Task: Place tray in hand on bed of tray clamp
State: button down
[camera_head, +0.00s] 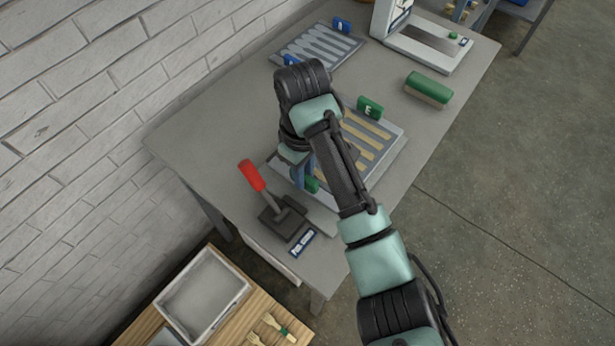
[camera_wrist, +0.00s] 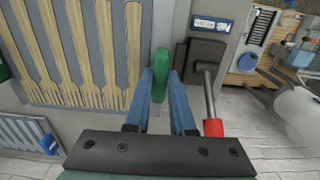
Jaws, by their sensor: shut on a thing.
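The grey tray (camera_head: 397,143) holds several pale wooden fork-shaped pieces and has green end handles; its far handle (camera_head: 370,107) bears a letter. My gripper (camera_wrist: 160,88) is shut on the tray's near green handle (camera_wrist: 159,66). The tray clamp (camera_head: 285,214) has a dark base, a red lever (camera_head: 251,175) and a label; it stands left of the tray in the head view. In the wrist view the clamp (camera_wrist: 197,62) is just right of the held handle. A pale plate, apparently the clamp's bed, shows below the tray's near edge. My arm hides much of both, and I cannot tell whether they touch.
A second slotted tray (camera_head: 322,46) with blue handles lies at the far end of the grey table (camera_head: 200,130). A white device (camera_head: 430,45) and a green-backed brush (camera_head: 428,88) stand to the right. A grey bin (camera_head: 204,294) sits on a wooden surface below.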

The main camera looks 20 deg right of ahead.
jog(key=shift+f, duration=2.15)
jog(key=c, duration=0.8)
grip_release()
jog(key=shift+f, duration=0.1)
jog(key=shift+o, duration=0.2)
notch_tip(320, 180, up, 11)
jog(key=shift+w+f+p, duration=0.1)
jog(key=shift+f+p, duration=0.05)
jog(key=shift+p, duration=0.9)
jog(key=shift+r+p, duration=0.6)
jog(key=shift+r, duration=0.2)
